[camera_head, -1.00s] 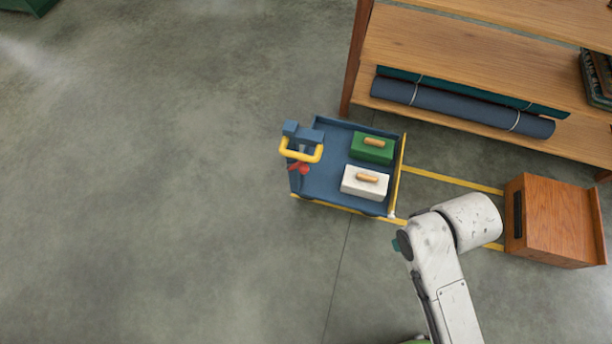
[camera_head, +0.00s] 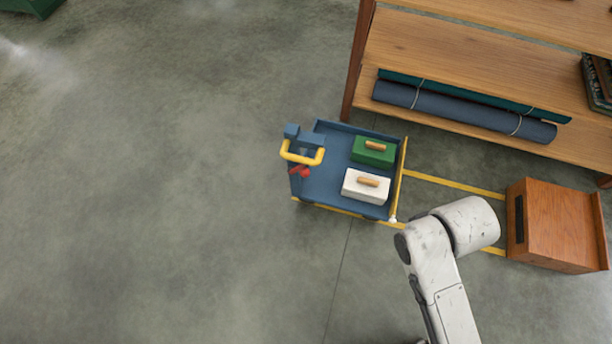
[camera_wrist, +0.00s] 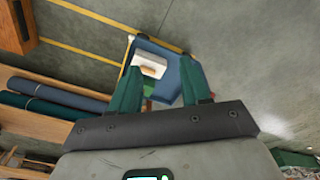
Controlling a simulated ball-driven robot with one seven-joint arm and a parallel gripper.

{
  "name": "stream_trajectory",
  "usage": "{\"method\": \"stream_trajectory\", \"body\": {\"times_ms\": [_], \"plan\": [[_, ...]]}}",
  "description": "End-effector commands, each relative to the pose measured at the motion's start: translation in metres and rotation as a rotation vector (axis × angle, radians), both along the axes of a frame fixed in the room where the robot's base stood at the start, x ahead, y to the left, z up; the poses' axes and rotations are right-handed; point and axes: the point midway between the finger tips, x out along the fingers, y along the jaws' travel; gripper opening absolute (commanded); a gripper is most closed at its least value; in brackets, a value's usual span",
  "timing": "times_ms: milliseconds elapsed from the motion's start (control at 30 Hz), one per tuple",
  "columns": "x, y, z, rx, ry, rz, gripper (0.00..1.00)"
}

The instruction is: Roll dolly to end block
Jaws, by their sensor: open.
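The wooden end block (camera_head: 558,226) stands apart at the right, with a dark pad (camera_head: 519,219) facing the dolly. My gripper (camera_wrist: 165,82) is open, its two green fingers apart, with the dolly (camera_wrist: 176,62) beyond them in the wrist view. Nothing shows in its grasp.
Yellow lines (camera_head: 452,182) run along the floor from the dolly to the block. A wooden shelf (camera_head: 450,52) with rolled mats (camera_head: 460,110) stands behind. My arm spans the lower right, partly covering the near line. The floor at left is clear.

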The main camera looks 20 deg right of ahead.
Motion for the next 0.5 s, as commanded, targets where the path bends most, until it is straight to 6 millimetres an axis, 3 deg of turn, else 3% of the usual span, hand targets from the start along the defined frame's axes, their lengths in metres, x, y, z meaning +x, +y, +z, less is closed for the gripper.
{"method": "stream_trajectory", "body": {"times_ms": [167, 267, 367, 500], "plan": [[0.038, -0.001, -0.052, -0.158, -0.021, 0.075, 0.47], [0.074, 0.003, -0.081, -0.312, -0.053, 0.152, 0.47], [0.111, 0.015, -0.102, -0.475, -0.103, 0.245, 0.47], [0.163, 0.048, -0.118, -0.709, -0.197, 0.389, 0.47]]}}
